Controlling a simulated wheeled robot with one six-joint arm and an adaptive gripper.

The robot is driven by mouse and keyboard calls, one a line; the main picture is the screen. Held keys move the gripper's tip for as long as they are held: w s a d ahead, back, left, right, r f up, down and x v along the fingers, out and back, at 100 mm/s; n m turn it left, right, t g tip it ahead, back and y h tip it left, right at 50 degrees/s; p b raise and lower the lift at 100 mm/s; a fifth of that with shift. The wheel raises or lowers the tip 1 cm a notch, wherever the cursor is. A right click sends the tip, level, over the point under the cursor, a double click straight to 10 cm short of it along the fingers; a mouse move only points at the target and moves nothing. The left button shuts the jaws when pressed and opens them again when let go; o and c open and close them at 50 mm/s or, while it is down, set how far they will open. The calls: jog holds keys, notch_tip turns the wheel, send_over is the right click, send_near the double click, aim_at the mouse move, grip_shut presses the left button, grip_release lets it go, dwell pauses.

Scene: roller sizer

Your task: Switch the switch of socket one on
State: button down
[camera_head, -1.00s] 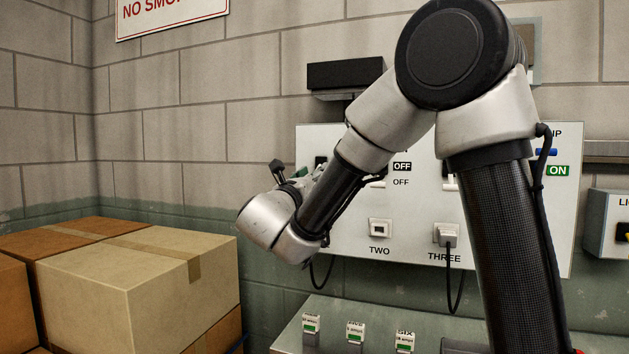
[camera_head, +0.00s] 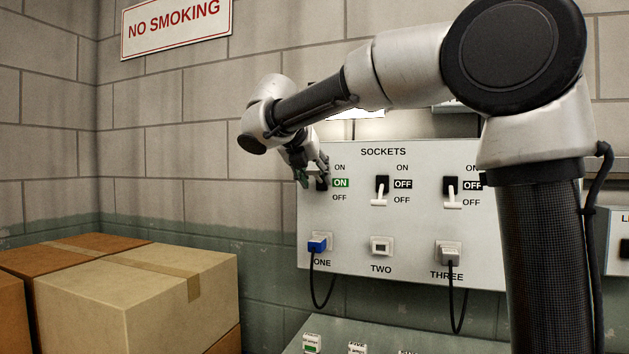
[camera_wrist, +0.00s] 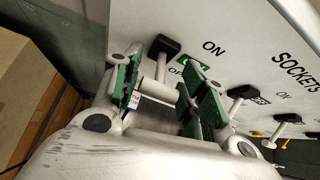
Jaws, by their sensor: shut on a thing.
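The switch of socket one (camera_head: 322,185) is at the left of the white sockets panel, and its label (camera_head: 341,183) shows green ON. My gripper (camera_head: 311,172) is at this switch and hides much of it. In the wrist view, the black mount (camera_wrist: 169,46) and pale lever (camera_wrist: 160,71) lie between the green finger pads of my gripper (camera_wrist: 163,88), which is shut on the lever. Socket one (camera_head: 317,244) has a blue plug in it, below the switch.
The switches of sockets two (camera_head: 380,190) and three (camera_head: 451,192) show OFF, levers down, to the right. Socket three has a pale plug (camera_head: 449,255); socket two (camera_head: 381,246) is empty. Cardboard boxes (camera_head: 130,300) stand at the lower left.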

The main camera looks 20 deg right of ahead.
jog(key=shift+w+r+g+y, duration=0.3)
jog(key=shift+r+g+y, duration=0.25)
jog(key=shift+g, duration=0.25)
jog(key=c, duration=0.8)
grip_release()
jog(key=shift+w+f, duration=0.1)
jog(key=v, duration=1.2)
jog(key=shift+d, duration=0.1)
